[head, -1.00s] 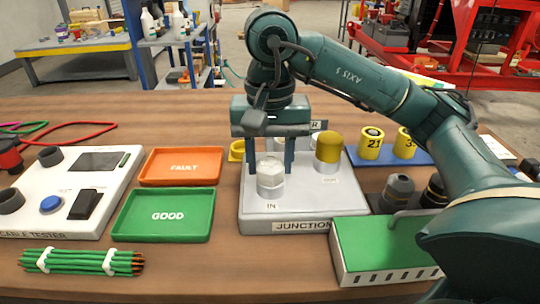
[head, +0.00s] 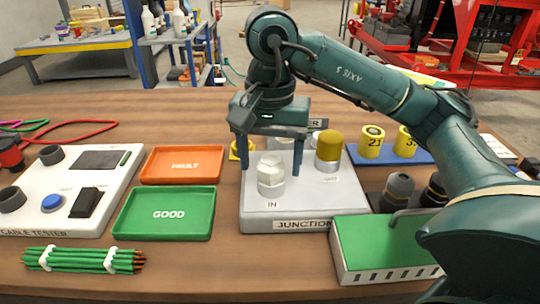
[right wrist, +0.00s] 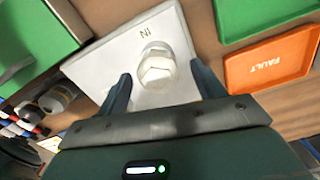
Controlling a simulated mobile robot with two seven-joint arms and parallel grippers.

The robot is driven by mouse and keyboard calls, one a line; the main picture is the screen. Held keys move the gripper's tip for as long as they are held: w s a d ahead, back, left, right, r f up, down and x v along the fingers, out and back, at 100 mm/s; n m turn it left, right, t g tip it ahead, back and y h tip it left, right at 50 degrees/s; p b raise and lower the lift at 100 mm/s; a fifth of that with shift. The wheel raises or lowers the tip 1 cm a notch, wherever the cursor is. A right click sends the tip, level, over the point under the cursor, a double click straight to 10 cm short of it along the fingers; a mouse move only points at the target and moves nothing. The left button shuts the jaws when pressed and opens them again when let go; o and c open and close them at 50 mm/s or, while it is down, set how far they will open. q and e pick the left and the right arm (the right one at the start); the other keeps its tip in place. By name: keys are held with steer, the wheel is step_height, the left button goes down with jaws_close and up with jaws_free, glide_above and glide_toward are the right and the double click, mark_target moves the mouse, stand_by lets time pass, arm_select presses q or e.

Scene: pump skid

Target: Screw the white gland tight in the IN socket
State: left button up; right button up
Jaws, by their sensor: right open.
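The white gland (head: 271,170) stands upright in the IN socket at the front left of the grey junction box (head: 315,200). It also shows in the right wrist view (right wrist: 157,70), beside the IN label. My right gripper (head: 270,165) is open, with its fingers apart on either side of the gland and clear of it. The right wrist view shows a gap between each finger and the gland (right wrist: 161,86). The thread under the gland is hidden, so I cannot tell how deep it sits. My left gripper is out of view.
A green-topped box (head: 390,245) stands at the front right. The green GOOD tray (head: 165,214) and orange FAULT tray (head: 182,165) lie empty to the left. Yellow numbered cylinders (head: 371,143) stand behind right.

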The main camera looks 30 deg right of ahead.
steer(key=n, duration=0.4)
steer(key=shift+n, duration=0.4)
steer(key=n, duration=0.4)
steer(key=shift+b, duration=0.4)
